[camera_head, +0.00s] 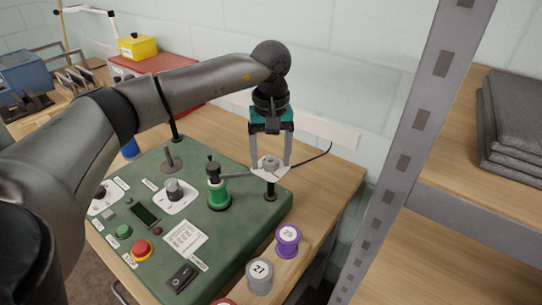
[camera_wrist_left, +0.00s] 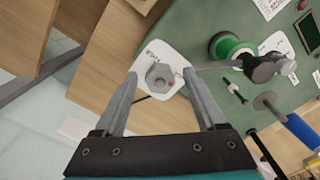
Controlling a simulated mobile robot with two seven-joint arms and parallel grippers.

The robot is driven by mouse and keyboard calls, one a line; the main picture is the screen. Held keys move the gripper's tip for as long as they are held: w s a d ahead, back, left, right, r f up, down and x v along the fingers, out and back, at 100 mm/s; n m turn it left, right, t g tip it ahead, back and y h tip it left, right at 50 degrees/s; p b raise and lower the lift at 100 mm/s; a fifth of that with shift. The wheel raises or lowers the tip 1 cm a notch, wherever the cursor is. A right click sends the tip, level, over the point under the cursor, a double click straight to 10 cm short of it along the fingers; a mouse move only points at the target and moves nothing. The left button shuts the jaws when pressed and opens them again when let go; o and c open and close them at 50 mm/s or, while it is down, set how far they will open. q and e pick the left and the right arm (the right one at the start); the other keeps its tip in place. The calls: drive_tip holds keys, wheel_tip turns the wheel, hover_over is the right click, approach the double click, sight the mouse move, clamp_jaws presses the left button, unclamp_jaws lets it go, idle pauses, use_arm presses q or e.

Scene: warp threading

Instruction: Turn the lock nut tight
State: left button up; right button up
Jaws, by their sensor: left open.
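The lock nut (camera_head: 270,162) is a grey nut on a white plate (camera_head: 260,172) at the back right corner of the green panel (camera_head: 225,225). It also shows in the left wrist view as a grey hexagonal nut (camera_wrist_left: 159,76) with a red mark on one side. My left gripper (camera_head: 271,163) points down over it with its fingers open, one on each side. In the left wrist view the fingertips (camera_wrist_left: 159,75) straddle the nut with gaps visible. The nut's underside is hidden. My right gripper is not in view.
A green spool with a black top (camera_head: 217,190) stands left of the nut, with a grey arm reaching toward the plate. Purple (camera_head: 288,238) and grey (camera_head: 260,274) spools stand at the front right. A metal shelf post (camera_head: 410,140) rises at right.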

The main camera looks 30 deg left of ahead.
sight(271, 161)
use_arm(q)
wheel_tip(271, 161, up, 15)
drive_tip(key=shift+p, duration=0.45)
idle(0.4)
